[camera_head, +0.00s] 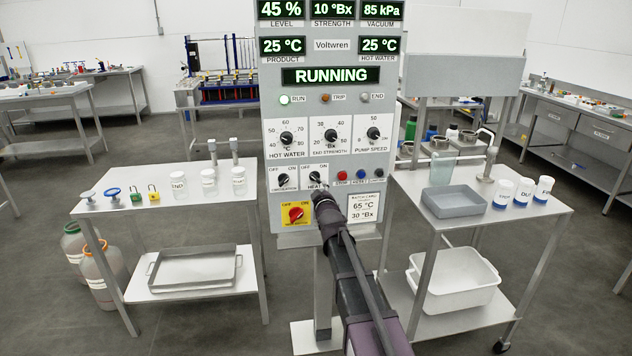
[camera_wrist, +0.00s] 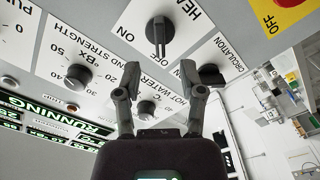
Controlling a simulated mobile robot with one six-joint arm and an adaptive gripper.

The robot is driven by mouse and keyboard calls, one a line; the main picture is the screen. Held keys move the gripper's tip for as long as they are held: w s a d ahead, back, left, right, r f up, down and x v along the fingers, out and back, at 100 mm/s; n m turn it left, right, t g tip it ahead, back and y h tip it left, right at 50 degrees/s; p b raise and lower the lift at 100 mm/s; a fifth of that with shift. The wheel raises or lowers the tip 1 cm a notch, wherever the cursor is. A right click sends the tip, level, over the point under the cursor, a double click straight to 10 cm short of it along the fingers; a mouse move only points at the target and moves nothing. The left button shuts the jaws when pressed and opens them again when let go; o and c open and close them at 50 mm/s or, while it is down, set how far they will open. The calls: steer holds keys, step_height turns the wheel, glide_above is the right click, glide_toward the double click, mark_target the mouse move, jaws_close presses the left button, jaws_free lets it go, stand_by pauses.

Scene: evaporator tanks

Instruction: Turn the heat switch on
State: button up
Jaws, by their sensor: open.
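The heat switch (camera_head: 315,177) is a black rotary knob on a white plate low on the grey control panel, with OFF and ON marks. My gripper (camera_head: 320,194) is just below and in front of the switch. In the wrist view my gripper (camera_wrist: 157,75) is open and empty, its fingertips to either side of the handle's line and apart from it.
The circulation switch (camera_head: 284,180) sits close left of the heat switch. A red-and-yellow main switch (camera_head: 296,214) is below it. Small buttons (camera_head: 341,174) are to the right, and dials (camera_head: 330,135) above. The display (camera_head: 330,76) reads RUNNING. Side tables (camera_head: 158,206) flank the panel.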

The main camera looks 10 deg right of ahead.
mark_target(316, 180)
steer(key=w, duration=0.6)
steer(key=shift+w, duration=0.3)
jaws_close()
